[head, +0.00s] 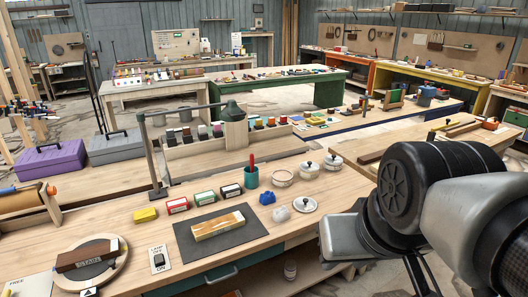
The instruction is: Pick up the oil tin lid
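A round pale lid with a dark knob (305,205) lies flat on the near wooden bench, right of centre; it looks like the oil tin lid. Behind it, an open round pale tin (282,178) stands without a lid. Two similar round tins, one (309,170) and another (333,162) to its right, have knobbed lids on. A small whitish translucent lump (282,214) lies just left of the loose lid. My arm fills the right side, to the right of the lid and apart from it. No gripper fingers can be made out.
A blue object (267,198) and a teal cup (251,178) stand left of the lid. A dark mat (205,250) holds a yellowish block. Red, green and black boxes (204,197) stand behind it. The bench's front edge runs close below the lid.

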